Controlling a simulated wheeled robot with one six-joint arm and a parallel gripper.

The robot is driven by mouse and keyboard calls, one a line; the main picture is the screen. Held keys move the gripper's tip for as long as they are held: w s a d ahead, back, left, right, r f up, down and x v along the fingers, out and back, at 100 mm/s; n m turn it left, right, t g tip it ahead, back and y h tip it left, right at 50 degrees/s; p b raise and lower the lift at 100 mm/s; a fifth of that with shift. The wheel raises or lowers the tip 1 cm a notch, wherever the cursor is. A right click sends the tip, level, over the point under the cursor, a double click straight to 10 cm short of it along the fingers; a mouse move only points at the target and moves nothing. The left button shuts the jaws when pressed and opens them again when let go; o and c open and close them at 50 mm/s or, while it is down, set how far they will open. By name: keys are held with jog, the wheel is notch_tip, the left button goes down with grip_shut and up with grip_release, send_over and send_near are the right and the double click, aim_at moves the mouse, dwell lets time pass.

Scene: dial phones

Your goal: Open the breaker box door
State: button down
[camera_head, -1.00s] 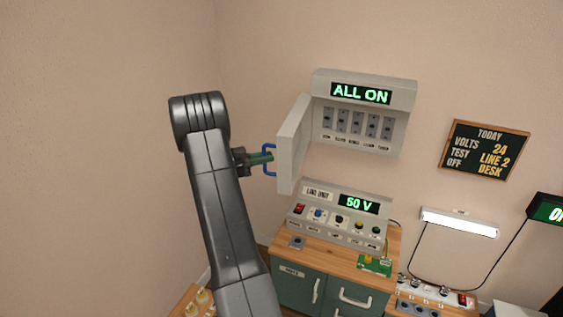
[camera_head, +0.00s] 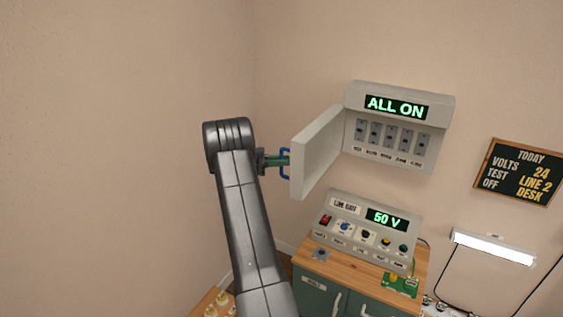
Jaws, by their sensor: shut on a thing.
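The breaker box (camera_head: 398,132) is a grey box on the wall with a lit green "ALL ON" sign and a row of several switches. Its door (camera_head: 319,152) is hinged on the left side and stands swung out from the box, so the switches show. A blue handle (camera_head: 284,164) is on the door's outer face near its free edge. The door partly hides the handle.
Below the box, a grey test panel (camera_head: 367,229) reading "50 V" stands on a wooden-topped green cabinet (camera_head: 322,257). A green circuit board (camera_head: 401,284) lies at its right. A blackboard (camera_head: 520,172) and a lit lamp (camera_head: 493,247) are on the right wall. The left wall is bare.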

jog(key=shift+r, duration=0.1)
jog(key=c, duration=1.5)
grip_release()
jog(key=shift+d, duration=0.15)
jog(key=shift+c, duration=0.2)
jog(key=s+a+b, duration=0.1)
jog(key=a+b, duration=0.1)
jog(key=a, duration=1.2)
jog(key=shift+b, duration=0.3)
jog(key=shift+s+d, duration=0.1)
jog(key=d+p, duration=0.1)
jog(key=d, duration=0.7)
jog(key=w+d+p, duration=0.1)
jog(key=d, duration=0.4)
jog(key=shift+w+p, duration=0.1)
jog(key=shift+p, duration=0.2)
jog(key=shift+d, duration=0.4)
